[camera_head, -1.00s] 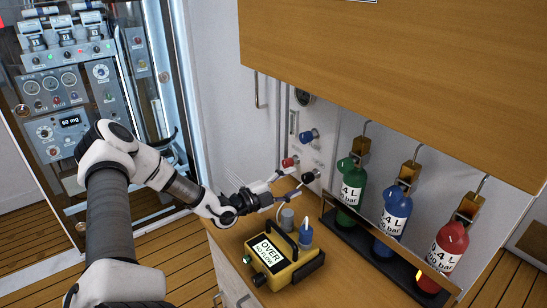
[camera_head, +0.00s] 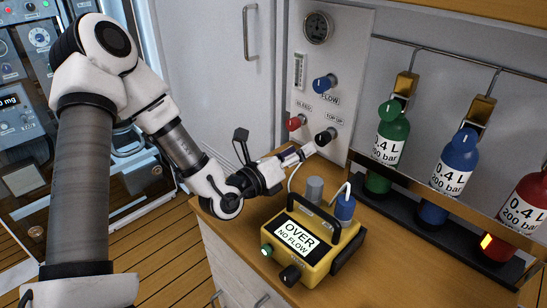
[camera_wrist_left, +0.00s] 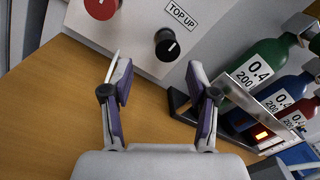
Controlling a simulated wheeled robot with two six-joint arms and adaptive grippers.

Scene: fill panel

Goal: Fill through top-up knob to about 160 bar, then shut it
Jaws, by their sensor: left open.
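The black top-up knob (camera_head: 325,137) is at the lower right of the pale fill panel (camera_head: 353,62). In the left wrist view the knob lies ahead of the gap between the fingertips (camera_wrist_left: 160,74), apart from both. The round gauge (camera_head: 318,28) is at the panel's top; its reading is too small to tell. My right gripper is out of view.
A red bleed knob (camera_head: 294,123) and blue flow knob (camera_head: 324,84) are close by. A yellow analyser (camera_head: 318,262) reading "OVER NO FLOW" stands on the wooden bench below my gripper. Green (camera_head: 391,135), blue (camera_head: 456,163) and red (camera_head: 528,200) cylinders stand at the right.

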